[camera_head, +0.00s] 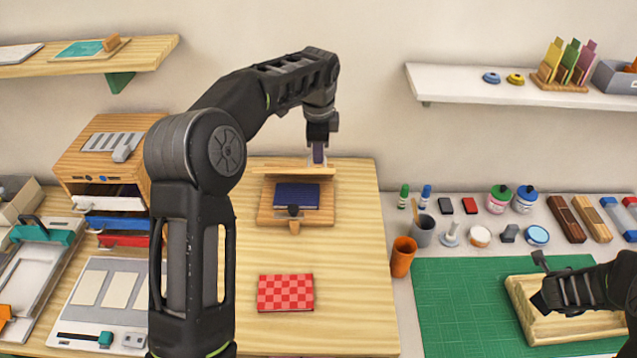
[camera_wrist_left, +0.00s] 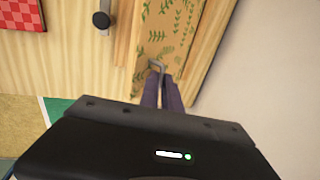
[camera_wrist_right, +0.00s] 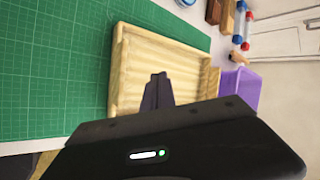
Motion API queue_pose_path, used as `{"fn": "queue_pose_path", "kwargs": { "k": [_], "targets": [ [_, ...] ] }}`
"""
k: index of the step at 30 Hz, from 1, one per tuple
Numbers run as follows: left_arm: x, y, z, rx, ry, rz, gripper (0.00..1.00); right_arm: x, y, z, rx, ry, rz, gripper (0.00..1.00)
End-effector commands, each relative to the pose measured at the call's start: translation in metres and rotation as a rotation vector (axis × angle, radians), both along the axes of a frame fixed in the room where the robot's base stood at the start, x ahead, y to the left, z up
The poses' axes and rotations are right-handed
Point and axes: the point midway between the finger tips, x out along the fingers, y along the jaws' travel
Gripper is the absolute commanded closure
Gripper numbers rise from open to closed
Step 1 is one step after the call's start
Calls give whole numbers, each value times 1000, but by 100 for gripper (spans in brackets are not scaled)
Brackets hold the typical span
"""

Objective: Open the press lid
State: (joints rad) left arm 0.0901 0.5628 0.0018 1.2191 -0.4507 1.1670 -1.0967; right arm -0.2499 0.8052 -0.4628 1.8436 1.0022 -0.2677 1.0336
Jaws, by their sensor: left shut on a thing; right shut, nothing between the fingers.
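The wooden press (camera_head: 265,215) stands on the light wood table, with a dark blue book or pad (camera_head: 297,196) exposed on its base. A black knob (camera_head: 293,210) sits at its front. The press lid (camera_head: 280,170) is raised at the back and looks nearly edge-on. In the left wrist view its leaf-patterned face (camera_wrist_left: 178,25) shows, with a grey metal handle (camera_wrist_left: 157,66). My left gripper (camera_head: 318,155) is shut on this handle; the fingertips (camera_wrist_left: 164,85) partly hide it. My right gripper (camera_wrist_right: 158,88) is shut and empty over a wooden tray (camera_wrist_right: 125,75), far from the press.
A red checked book (camera_head: 285,293) lies in front of the press. A wooden drawer unit (camera_head: 110,150) stands left. An orange cup (camera_head: 402,257) and a green mat (camera_head: 450,300) are to the right. A white shelf (camera_head: 480,95) hangs above right.

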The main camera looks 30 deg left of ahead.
Motion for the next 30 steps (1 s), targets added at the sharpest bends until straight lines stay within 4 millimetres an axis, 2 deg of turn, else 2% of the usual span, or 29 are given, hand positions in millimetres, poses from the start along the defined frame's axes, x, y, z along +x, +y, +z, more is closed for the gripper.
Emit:
{"fn": "queue_pose_path", "kwargs": {
  "k": [1, 4, 7, 10, 12, 15, 18, 21, 25, 30],
  "targets": [
    [1, -1, -4, 0, -1, -3, 100, 9, 50, 10, 59, -49, 0, 100],
    [1, -1, -4, 0, -1, -3, 100, 15, 144, 32, 193, -140, -19, 100],
    [1, -1, -4, 0, 0, -3, 100, 5, 238, 58, 340, -213, -33, 100],
    [1, -1, -4, 0, 0, -3, 100, -20, 327, 86, 498, -268, -45, 100],
    [1, -1, -4, 0, 0, -3, 100, -46, 384, 107, 613, -293, -53, 100],
    [1, -1, -4, -1, -1, -3, 100, -87, 451, 134, 764, -310, -63, 100],
    [1, -1, -4, -1, -1, -3, 100, -125, 498, 156, 888, -311, -74, 100],
    [1, -1, -4, -1, -2, -3, 100, -154, 527, 171, 974, -306, -83, 100],
    [1, -1, -4, -1, -2, -3, 100, -173, 544, 180, 1029, -299, -91, 100],
    [1, -1, -4, -1, -2, -3, 100, -176, 546, 182, 1038, -297, -94, 100]
  ]
}}
